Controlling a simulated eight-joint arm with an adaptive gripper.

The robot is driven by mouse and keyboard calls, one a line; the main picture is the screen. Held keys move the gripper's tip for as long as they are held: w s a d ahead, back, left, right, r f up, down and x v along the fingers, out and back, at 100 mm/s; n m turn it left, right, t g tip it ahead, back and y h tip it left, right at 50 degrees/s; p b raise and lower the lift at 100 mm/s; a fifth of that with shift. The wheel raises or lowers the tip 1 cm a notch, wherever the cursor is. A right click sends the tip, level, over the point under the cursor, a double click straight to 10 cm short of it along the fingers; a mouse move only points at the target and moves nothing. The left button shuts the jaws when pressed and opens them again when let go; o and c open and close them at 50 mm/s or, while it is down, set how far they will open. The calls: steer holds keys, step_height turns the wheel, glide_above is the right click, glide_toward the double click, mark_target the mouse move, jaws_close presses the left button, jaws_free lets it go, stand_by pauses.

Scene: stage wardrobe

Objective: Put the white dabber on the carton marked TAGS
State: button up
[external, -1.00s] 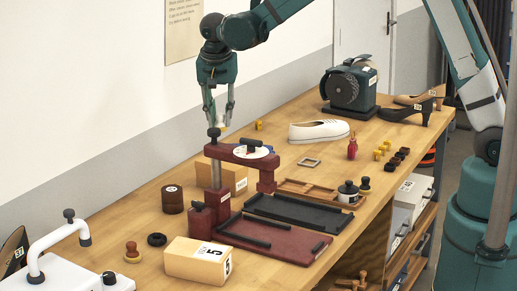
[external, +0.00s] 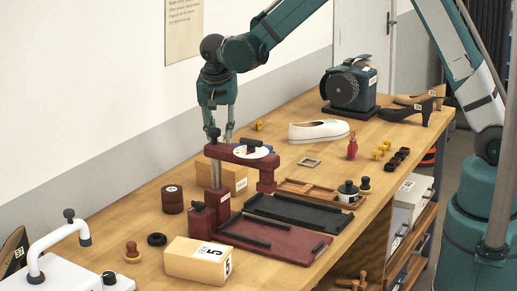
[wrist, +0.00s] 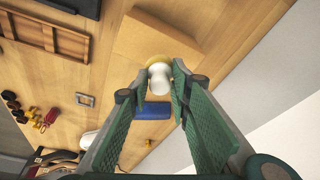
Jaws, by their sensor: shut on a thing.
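The white dabber (wrist: 159,80), with a white rounded handle and a yellowish base, is between the fingers of my gripper (wrist: 160,72) in the wrist view. My gripper is shut on it. In the external view my gripper (external: 219,136) points down behind the red press, and the dabber is hidden there. A plain brown carton (wrist: 158,38) lies below the dabber's base in the wrist view; I cannot tell whether they touch. In the external view this carton (external: 236,179) stands behind the press, with a small label that I cannot read.
The red press (external: 237,155) stands close in front of my gripper. A blue object (wrist: 153,110) lies beside the carton. A carton marked 5 (external: 188,260) stands nearer the front.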

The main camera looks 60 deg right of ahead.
steer(key=shift+f, duration=0.1)
steer(key=shift+f, duration=1.85)
steer(key=shift+f, duration=0.2)
steer(key=o, duration=0.8)
steer(key=shift+c, duration=0.2)
steer(key=shift+r, duration=0.3)
steer(key=v, duration=1.1)
steer(key=shift+r, duration=0.4)
steer(key=shift+s+a, duration=0.1)
steer(key=shift+s, duration=0.05)
steer(key=shift+r, duration=0.15)
